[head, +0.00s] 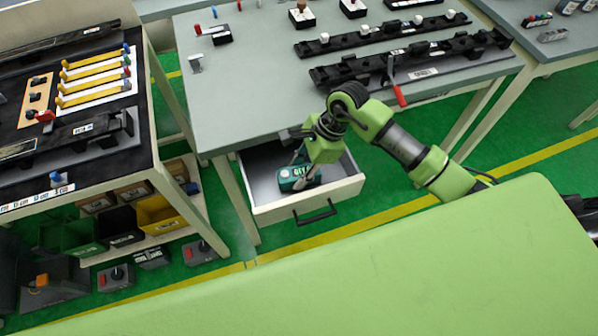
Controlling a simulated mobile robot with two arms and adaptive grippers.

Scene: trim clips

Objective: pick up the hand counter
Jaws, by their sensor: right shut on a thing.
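The hand counter (291,180) is a small teal device with a light label, inside the open drawer (263,213) under the grey table. My right gripper (300,172) reaches down into the drawer from above and is shut on the hand counter. The wrist and fingers hide part of the counter. I cannot tell whether the counter touches the drawer floor. My left gripper is not in view.
The drawer's front wall with its black handle (316,213) stands near my gripper. The grey table (255,95) above holds black trim parts and a red-handled tool (396,90). A workbench (140,150) with bins below is at left.

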